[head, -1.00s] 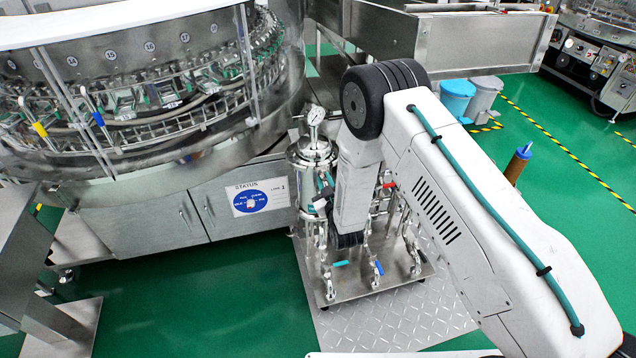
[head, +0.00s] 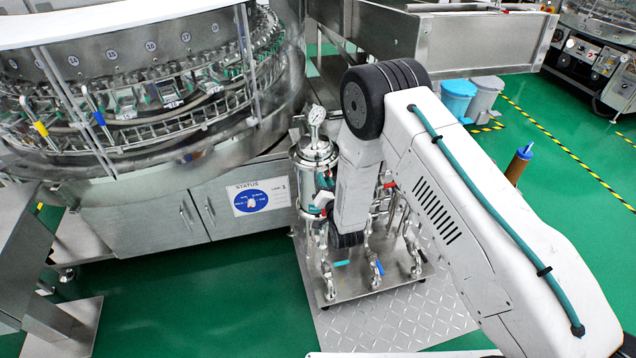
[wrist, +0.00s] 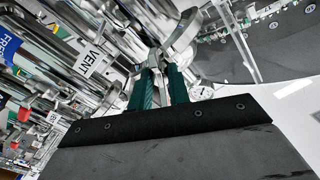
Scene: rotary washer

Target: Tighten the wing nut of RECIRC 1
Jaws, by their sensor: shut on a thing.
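My gripper (head: 325,184) is at the upper front of a steel filter housing (head: 316,156) with a pressure gauge on top. In the wrist view, the green fingers of my gripper (wrist: 159,77) are shut on a small shiny metal part, which I take to be the wing nut (wrist: 157,60); the fingers hide most of it. Curved bright metal (wrist: 183,32) lies just beyond the fingertips. I cannot read a RECIRC 1 label. In the head view my arm covers part of the housing and its piping, and the wing nut cannot be made out.
A VENT label (wrist: 90,60) and steel pipes crowd the left of the wrist view. Valves with coloured handles (head: 376,266) stand below on the steel skid. The round washer (head: 130,100) is close on the left. Green floor (head: 200,290) is open in front.

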